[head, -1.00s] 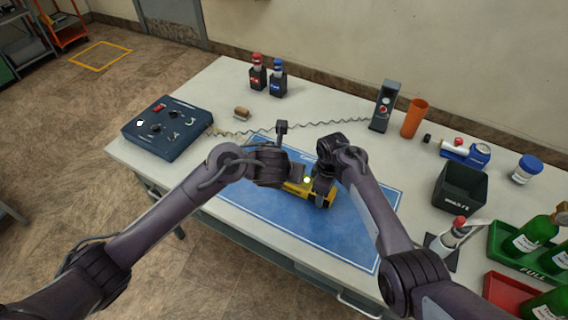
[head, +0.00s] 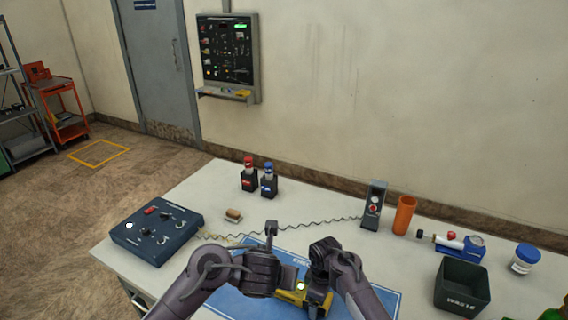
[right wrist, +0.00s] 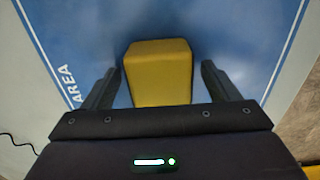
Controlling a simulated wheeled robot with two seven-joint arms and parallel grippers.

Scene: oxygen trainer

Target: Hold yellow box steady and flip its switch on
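The yellow box (head: 289,297) lies on the blue mat (head: 236,303) at the table's front, partly covered by my grippers in the head view. A small bright round spot (head: 300,286) shows at it; its switch cannot be made out. In the right wrist view my right gripper (right wrist: 160,82) is open, with one finger on each side of a yellow block-shaped part (right wrist: 158,72) and a gap on both sides. My left gripper (head: 287,280) is close to the box's left part in the head view; its fingertips are too hidden to tell whether it is open or touching.
A dark blue control box (head: 158,230) stands left, with a coiled cord running toward a grey upright device (head: 373,206). Red and blue bottles (head: 250,174) stand behind. An orange cup (head: 403,214), a black waste bin (head: 462,285) and a blue-lidded jar (head: 523,259) are right.

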